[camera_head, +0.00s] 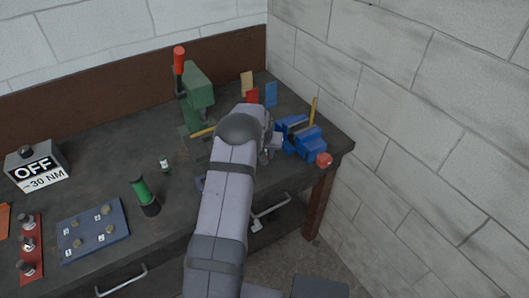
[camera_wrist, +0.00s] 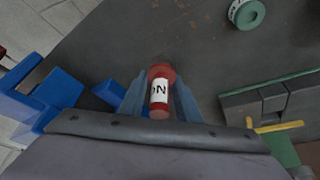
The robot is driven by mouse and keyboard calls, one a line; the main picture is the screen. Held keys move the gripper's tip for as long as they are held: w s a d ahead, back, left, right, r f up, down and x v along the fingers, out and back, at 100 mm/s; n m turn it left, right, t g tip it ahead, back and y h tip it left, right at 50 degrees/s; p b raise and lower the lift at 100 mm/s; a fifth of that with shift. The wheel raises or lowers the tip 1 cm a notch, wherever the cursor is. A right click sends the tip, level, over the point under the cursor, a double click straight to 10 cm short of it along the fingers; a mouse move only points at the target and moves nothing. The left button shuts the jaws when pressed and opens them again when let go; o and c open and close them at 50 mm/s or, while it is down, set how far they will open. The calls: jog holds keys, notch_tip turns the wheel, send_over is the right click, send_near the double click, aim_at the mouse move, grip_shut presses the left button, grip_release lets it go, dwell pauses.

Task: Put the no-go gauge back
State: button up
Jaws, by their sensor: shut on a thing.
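The no-go gauge (camera_wrist: 159,92) is a red cylinder with a white label showing dark letters. In the wrist view it lies between the two fingers of my gripper (camera_wrist: 160,98), which is shut on it. In the head view my gripper (camera_head: 269,147) is over the right part of the bench, just left of the blue vise, and my arm hides the gauge. A small green and white cylinder (camera_head: 164,164) stands on the bench to the left; a similar green-topped one (camera_wrist: 247,13) shows at the top of the wrist view.
A green press (camera_head: 197,90) with a red handle stands behind. A green and black cylinder (camera_head: 146,198) and a blue plate (camera_head: 92,232) are at left. Open bench lies between.

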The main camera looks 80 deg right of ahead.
jog(key=shift+f, duration=0.15)
jog(key=o, duration=1.1)
jog(key=shift+o, duration=0.2)
jog(key=shift+r, duration=0.55)
jog(key=b+v, duration=0.4)
jog(key=v, duration=0.7)
jog(key=shift+a, duration=0.15)
jog(key=shift+r, duration=0.15)
